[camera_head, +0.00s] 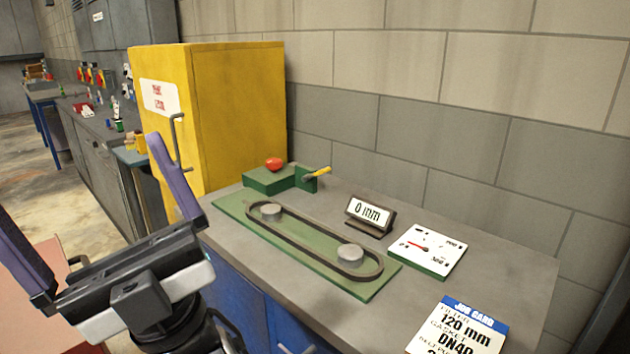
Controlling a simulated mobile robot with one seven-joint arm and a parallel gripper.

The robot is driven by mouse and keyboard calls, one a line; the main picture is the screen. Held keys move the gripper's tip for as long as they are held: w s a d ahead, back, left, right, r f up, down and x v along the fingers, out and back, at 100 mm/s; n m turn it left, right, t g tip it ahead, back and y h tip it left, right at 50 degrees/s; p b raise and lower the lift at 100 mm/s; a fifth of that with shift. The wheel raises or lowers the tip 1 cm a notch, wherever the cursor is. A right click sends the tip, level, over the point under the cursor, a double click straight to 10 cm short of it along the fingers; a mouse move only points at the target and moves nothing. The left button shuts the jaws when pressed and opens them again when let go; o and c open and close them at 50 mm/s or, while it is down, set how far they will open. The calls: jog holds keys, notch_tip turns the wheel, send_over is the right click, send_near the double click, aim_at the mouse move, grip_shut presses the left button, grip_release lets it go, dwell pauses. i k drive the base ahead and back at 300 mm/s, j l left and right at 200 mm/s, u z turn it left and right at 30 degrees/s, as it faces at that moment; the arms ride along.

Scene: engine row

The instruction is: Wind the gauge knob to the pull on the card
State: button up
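A white gauge plate (428,248) with a red needle lies on the bench at the right; its scale numbers are small, with 300 near the lower end. A red knob (274,163) sits on a green block (268,180) at the back of the bench; I cannot tell if it is the gauge knob. The job card (458,328) at the bottom right shows 120 mm and a DN40-like line; its lower lines are cut off by the frame. My gripper (80,185) is open and empty at the left, off the bench front, apart from all these things.
A belt loop (300,238) runs round two grey pulleys on a green plate (377,289). A small display (369,213) reads 0 mm. A yellow-handled lever (317,173) stands beside the green block. A tall yellow cabinet (236,110) stands behind my gripper.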

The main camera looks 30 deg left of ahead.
aim_at(274, 164)
jog(key=i+j+u, duration=0.25)
jog(key=j, duration=0.2)
jog(key=j+u, duration=0.2)
jog(key=j, duration=0.25)
jog(key=i+j+u, duration=0.25)
jog(key=j, duration=0.1)
